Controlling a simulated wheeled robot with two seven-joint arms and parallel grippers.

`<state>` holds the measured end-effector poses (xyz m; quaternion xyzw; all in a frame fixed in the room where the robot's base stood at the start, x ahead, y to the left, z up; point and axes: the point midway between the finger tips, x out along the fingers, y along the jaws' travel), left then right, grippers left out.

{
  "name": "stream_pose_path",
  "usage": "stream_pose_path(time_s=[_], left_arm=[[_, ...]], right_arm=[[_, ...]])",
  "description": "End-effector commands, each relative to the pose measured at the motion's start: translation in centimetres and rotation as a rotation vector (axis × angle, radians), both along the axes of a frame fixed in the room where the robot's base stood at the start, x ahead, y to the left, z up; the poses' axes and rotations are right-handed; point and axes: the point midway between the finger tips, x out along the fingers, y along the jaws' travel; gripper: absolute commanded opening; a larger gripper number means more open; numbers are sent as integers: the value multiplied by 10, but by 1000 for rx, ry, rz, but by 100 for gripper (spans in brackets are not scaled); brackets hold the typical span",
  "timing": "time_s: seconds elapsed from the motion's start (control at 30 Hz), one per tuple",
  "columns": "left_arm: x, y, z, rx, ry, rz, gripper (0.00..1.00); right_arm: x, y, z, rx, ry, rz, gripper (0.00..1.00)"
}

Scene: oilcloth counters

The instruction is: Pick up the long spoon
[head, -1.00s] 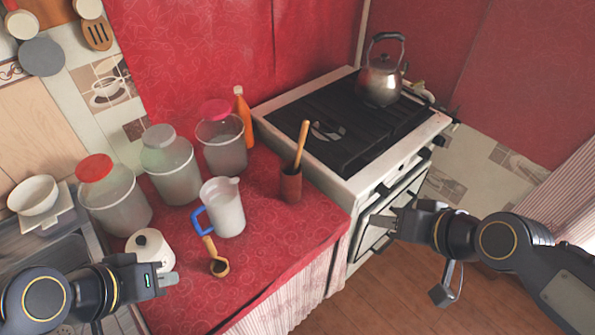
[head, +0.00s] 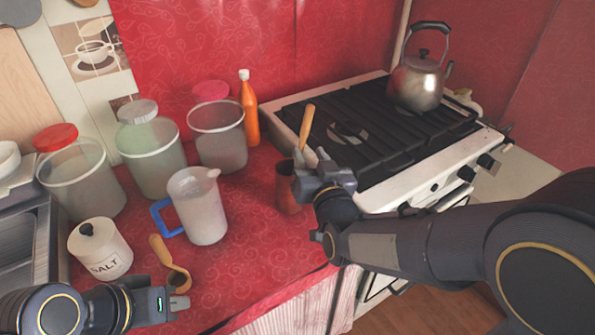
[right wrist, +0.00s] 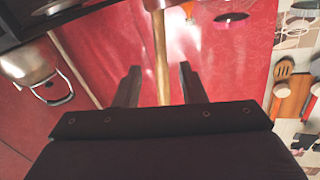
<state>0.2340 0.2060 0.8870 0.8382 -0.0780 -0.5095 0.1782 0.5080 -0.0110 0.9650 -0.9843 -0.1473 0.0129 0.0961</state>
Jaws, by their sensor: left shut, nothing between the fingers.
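The long spoon shows as a wooden handle (head: 307,122) standing tilted in a red-brown cup (head: 287,188) beside the stove; its lower end is hidden in the cup. My right gripper (head: 310,154) is at the cup's rim with its fingers apart. In the right wrist view, the wooden handle (right wrist: 162,55) runs between the two spread fingers of my right gripper (right wrist: 158,76), with gaps visible on both sides. My left gripper (head: 181,302) is shut and empty at the lower left, close to the short scoop.
Lidded jars (head: 150,160) and an orange bottle (head: 250,112) are behind. The stove (head: 385,125) with a kettle (head: 417,82) is to the right.

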Motion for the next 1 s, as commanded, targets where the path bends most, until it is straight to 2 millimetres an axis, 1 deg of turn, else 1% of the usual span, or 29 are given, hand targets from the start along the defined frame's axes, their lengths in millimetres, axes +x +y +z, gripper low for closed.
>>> stream_pose_path(time_s=[0.27, 0.4, 0.5, 0.67, 0.7, 0.9, 0.97, 1.0], left_arm=[[0, 0, 7, 0, 0, 0, 0], [0, 0, 7, 0, 0, 0, 0], [0, 0, 7, 0, 0, 0, 0], [0, 0, 7, 0, 0, 0, 0], [0, 0, 7, 0, 0, 0, 0], [0, 0, 7, 0, 0, 0, 0], [0, 0, 7, 0, 0, 0, 0], [0, 0, 7, 0, 0, 0, 0]], right_arm=[[36, 12, 9, -2, 1, -1, 37], [52, 16, 8, -2, 2, -1, 37], [56, 17, 7, -1, 3, 0, 37], [55, 17, 7, 0, 3, 0, 37], [55, 17, 7, 0, 3, 0, 36], [55, 17, 7, 0, 3, 0, 10], [55, 17, 7, 0, 3, 1, 2], [55, 17, 7, 0, 3, 1, 0]])
